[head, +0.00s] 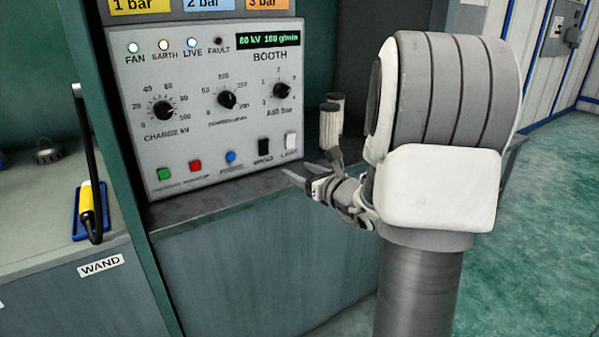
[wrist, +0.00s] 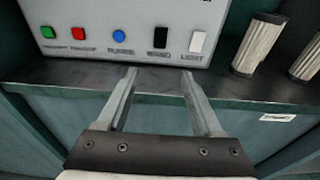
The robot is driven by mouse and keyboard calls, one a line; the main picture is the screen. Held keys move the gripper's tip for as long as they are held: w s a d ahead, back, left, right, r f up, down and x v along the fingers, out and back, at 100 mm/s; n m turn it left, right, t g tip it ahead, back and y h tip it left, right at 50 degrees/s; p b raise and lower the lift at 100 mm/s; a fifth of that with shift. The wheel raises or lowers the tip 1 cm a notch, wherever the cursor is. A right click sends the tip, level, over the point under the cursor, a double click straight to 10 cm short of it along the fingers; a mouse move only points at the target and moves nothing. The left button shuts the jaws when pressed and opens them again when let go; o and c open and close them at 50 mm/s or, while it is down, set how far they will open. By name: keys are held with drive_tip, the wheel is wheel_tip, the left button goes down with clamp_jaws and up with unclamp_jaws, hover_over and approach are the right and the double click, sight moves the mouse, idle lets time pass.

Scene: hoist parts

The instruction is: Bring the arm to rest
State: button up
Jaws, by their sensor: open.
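My gripper (head: 312,180) is in front of the lower right of the booth control panel (head: 212,110). In the wrist view my gripper (wrist: 160,72) shows two fingers spread apart with nothing between them. Beyond the fingertips are the shelf edge and the panel's lower row: a green button, a red button, a blue button (wrist: 119,36), a black switch (wrist: 158,40) and a white switch (wrist: 197,42). The gripper appears apart from the panel. My arm hides part of the bench to the right.
A yellow-handled wand (head: 87,205) rests in a blue holder at the left. Green floor (head: 545,210) is open at the right.

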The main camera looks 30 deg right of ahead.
drive_tip(key=shift+s, duration=0.25)
idle(0.4)
